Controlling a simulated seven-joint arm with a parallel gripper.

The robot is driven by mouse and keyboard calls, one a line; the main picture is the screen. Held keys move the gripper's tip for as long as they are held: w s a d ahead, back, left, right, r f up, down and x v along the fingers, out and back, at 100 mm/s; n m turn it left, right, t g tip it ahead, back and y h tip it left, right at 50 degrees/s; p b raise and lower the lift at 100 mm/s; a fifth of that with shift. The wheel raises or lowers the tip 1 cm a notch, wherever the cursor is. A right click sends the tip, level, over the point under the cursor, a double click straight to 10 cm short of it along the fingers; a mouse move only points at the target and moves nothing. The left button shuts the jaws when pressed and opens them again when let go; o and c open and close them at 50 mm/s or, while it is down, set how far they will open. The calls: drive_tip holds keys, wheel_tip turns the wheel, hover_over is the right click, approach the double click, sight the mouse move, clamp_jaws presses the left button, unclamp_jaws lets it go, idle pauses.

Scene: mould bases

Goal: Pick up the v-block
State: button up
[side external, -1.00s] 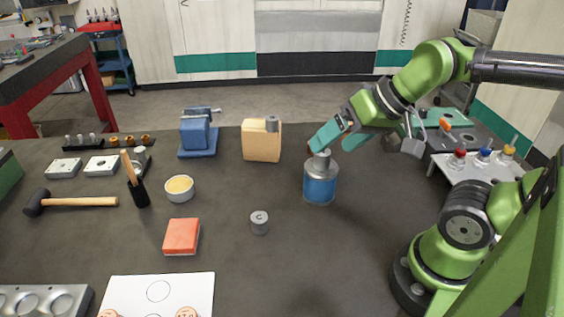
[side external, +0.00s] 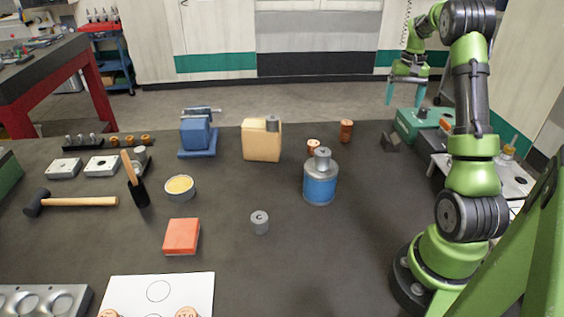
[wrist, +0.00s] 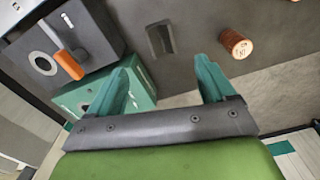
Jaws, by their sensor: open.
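The v-block (side external: 391,142) looks like a small dark grey block on the bench at the back right, left of the green box. In the wrist view the v-block (wrist: 160,39) shows a groove along it and lies beyond the fingertips, between their lines. My gripper (side external: 404,96) is raised above and behind the back right of the bench, with its teal fingers pointing down. In the wrist view my gripper (wrist: 166,68) has its fingers wide apart with nothing between them. It is clear of the v-block.
A green box (side external: 412,124) and a dark machine with an orange-handled part (wrist: 67,62) stand close beside the v-block. A copper cylinder (side external: 346,131) is on its other side. A second copper cylinder (side external: 313,146) stands behind a blue can (side external: 320,184).

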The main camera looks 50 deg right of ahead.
drive_tip(key=d+r+n, duration=0.1)
drive_tip(key=r, duration=0.1)
hover_over(391, 141)
drive_tip(key=f, duration=1)
drive_tip(key=shift+s+f, duration=0.25)
drive_tip(key=shift+f, duration=0.15)
drive_tip(key=shift+w+f, duration=0.15)
drive_tip(key=shift+f, duration=1.45)
drive_tip(key=shift+w+f, duration=0.1)
drive_tip(key=shift+f, duration=1.5)
clamp_jaws()
drive_tip(key=shift+r, duration=0.1)
